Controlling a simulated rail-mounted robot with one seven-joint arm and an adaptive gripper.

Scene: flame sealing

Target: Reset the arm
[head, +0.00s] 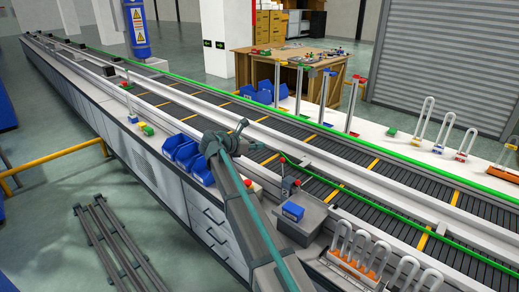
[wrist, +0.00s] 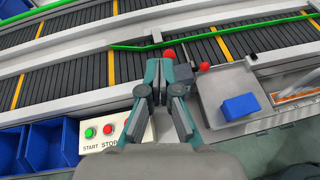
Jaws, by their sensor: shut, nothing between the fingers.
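My gripper (head: 238,128) is at the end of my raised arm in the head view, over the near side of the conveyor line. In the wrist view my gripper (wrist: 160,68) has its two teal and grey fingers together at the tips, with nothing held. The fingers stand in front of the conveyor edge, between a START/STOP button box (wrist: 115,140) on the left and a grey stand (wrist: 215,85) on the right. The fingers hide part of the conveyor edge behind them.
A blue block (head: 292,211) sits on the grey stand beside red-knobbed levers (wrist: 204,66). Blue bins (head: 185,153) lie along the near edge. Glass-tube racks (head: 355,262) stand at the front right. Green rails (head: 350,190) run along the conveyor (head: 330,135).

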